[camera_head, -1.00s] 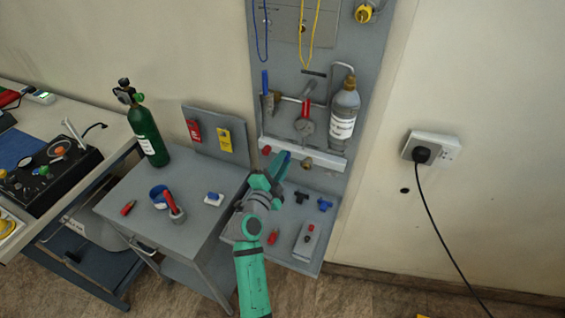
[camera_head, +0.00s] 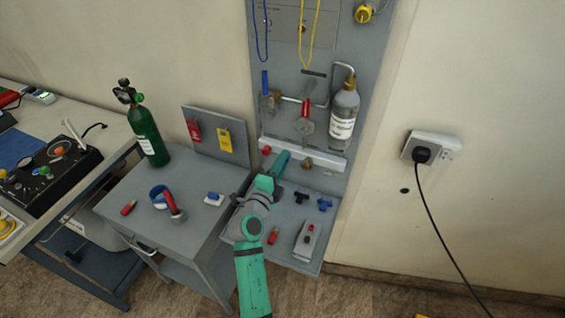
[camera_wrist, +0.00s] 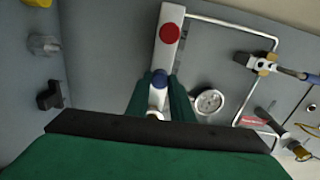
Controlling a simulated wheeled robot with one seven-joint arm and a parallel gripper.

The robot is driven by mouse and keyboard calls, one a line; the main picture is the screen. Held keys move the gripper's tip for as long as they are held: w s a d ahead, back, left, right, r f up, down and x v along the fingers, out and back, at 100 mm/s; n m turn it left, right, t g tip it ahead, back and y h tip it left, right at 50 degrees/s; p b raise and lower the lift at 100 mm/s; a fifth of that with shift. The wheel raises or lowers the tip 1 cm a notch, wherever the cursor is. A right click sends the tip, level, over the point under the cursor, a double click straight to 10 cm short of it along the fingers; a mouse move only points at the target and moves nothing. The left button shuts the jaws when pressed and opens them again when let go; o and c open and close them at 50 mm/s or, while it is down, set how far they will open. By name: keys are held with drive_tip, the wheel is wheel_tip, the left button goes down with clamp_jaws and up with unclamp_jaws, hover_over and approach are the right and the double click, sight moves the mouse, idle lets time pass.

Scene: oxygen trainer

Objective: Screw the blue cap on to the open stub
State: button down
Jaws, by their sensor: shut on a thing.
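The blue cap (camera_wrist: 159,79) is between the two green fingers of my gripper (camera_wrist: 161,94) in the wrist view, and the gripper is shut on it. It is in front of the white manifold bar (camera_wrist: 172,18). In the head view my gripper (camera_head: 281,162) reaches the bar (camera_head: 331,160), between the red cap (camera_head: 266,150) at its left end and a brass fitting (camera_head: 307,162). The open stub is hidden behind the cap and fingers, so I cannot tell whether the cap touches it. The red cap (camera_wrist: 169,33) also shows in the wrist view.
A grey cylinder (camera_head: 344,112) and a red-handled valve (camera_head: 305,108) are above the bar. A round gauge (camera_wrist: 209,102) is right of the fingers in the wrist view. Black (camera_head: 301,197) and blue (camera_head: 325,204) T-shaped parts are on the lower shelf. A cart (camera_head: 140,190) stands left.

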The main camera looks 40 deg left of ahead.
drive_tip(key=shift+m, duration=1.7)
drive_tip(key=shift+m, duration=1.8)
drive_tip(key=shift+a, duration=0.1)
drive_tip(key=shift+m, duration=0.5)
drive_tip(key=c, duration=1.6)
unclamp_jaws()
drive_tip(key=shift+o, duration=0.2)
